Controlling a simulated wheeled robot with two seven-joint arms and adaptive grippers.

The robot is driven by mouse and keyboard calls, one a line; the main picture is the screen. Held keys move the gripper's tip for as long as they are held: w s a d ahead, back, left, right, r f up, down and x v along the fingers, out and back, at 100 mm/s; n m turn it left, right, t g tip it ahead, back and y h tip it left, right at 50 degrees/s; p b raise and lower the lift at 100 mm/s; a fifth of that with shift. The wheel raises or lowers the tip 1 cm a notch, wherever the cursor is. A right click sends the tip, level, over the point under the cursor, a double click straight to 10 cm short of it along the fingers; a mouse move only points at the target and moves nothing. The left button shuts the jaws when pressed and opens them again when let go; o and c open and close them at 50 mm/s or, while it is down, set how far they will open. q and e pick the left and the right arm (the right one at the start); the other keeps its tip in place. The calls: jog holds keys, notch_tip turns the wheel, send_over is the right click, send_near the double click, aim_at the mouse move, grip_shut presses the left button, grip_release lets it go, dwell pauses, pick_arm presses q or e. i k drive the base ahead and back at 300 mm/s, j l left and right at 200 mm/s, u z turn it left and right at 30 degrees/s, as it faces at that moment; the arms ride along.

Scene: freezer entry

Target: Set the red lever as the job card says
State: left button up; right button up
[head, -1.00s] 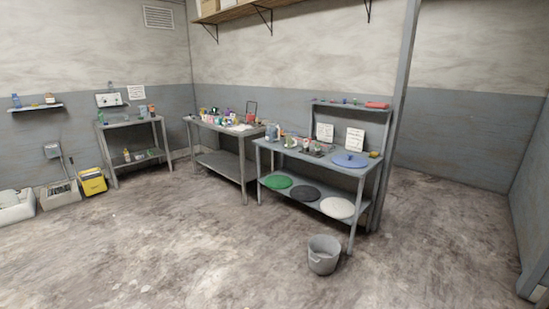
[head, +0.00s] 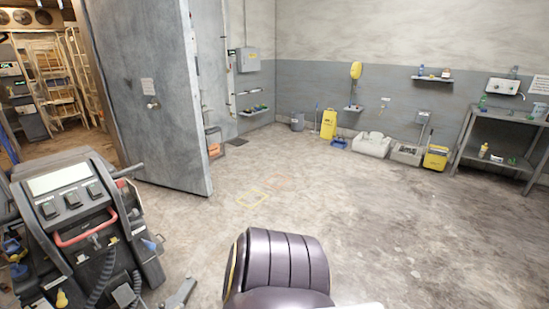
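A grey machine console (head: 75,222) stands at the lower left, close to me. A red bar-shaped handle (head: 85,230) crosses its front below several dark switches; I cannot tell whether it is the red lever. A smaller reddish part (head: 121,183) shows near the console's upper right edge. Neither gripper shows. A dark rounded part of my own body fills the bottom middle.
The thick grey door (head: 150,110) stands open, with shelving and ladders (head: 55,75) behind it. Bins, a yellow sign (head: 329,123) and a metal table (head: 500,135) line the far walls. The middle floor is clear.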

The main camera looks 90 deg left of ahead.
aim_at(119, 183)
jog(key=u, duration=4.1)
